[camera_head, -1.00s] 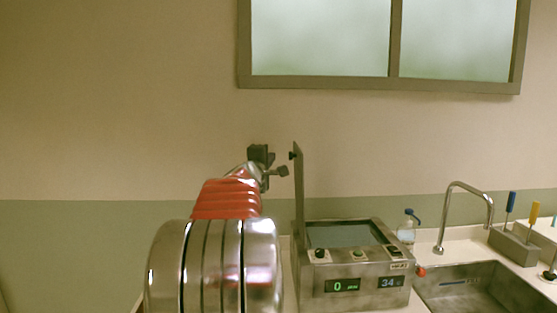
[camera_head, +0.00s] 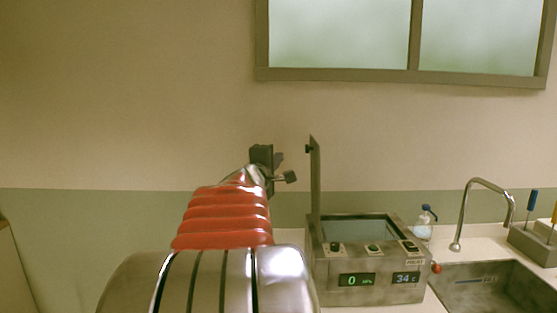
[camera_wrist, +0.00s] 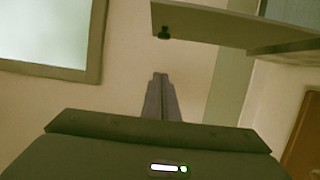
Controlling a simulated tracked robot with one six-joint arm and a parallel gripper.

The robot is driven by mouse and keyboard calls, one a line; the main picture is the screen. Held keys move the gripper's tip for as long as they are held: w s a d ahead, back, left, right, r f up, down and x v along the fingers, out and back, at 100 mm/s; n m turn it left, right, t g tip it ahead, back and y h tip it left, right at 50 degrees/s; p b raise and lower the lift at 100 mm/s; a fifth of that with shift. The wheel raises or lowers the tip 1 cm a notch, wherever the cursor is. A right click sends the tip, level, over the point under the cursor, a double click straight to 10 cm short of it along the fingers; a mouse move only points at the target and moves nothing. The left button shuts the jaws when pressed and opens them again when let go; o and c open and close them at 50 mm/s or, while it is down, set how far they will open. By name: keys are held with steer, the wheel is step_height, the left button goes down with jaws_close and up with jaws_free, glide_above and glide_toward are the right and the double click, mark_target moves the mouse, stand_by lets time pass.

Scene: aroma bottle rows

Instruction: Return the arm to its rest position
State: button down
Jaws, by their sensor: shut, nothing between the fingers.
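My gripper (camera_wrist: 161,78) shows in the wrist view with its two dark fingers together and nothing between them. In the head view my gripper (camera_head: 279,160) is small, at the far end of my raised arm, just left of the upright lid of a metal machine. My arm (camera_head: 222,220), with red ribbed sleeve and silver joint, rises from the bottom of the head view. The gripper is held above counter height in front of the wall.
The metal machine (camera_head: 370,268) stands on the counter with its lid (camera_head: 315,185) upright; the lid also shows in the wrist view (camera_wrist: 235,25). A sink (camera_head: 490,288), faucet (camera_head: 482,183), small bottle (camera_head: 424,226) and tool holder (camera_head: 535,245) are at right. The wall at left is clear.

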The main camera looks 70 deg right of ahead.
stand_by(0.6)
steer(key=w+a+f+n+t+y, duration=0.25)
steer(key=w+a, duration=0.65)
steer(key=a, duration=0.5)
steer(key=w+a+f+n+t+y, duration=0.1)
steer(key=w+a+n+t+y, duration=0.2)
steer(key=w+a, duration=0.8)
steer(key=s+a+f+m+y, duration=0.2)
steer(key=a+f, duration=0.5)
steer(key=a, duration=0.6)
steer(key=s+a+f+m+y, duration=0.2)
steer(key=s+a+f+y, duration=0.2)
steer(key=a, duration=0.9)
steer(key=s+a+f+m+y, duration=0.2)
steer(key=a+f+y, duration=0.4)
steer(key=a+f, duration=0.6)
steer(key=shift+s+a, duration=0.85)
steer(key=shift+f+y, duration=0.1)
steer(key=shift+y, duration=0.15)
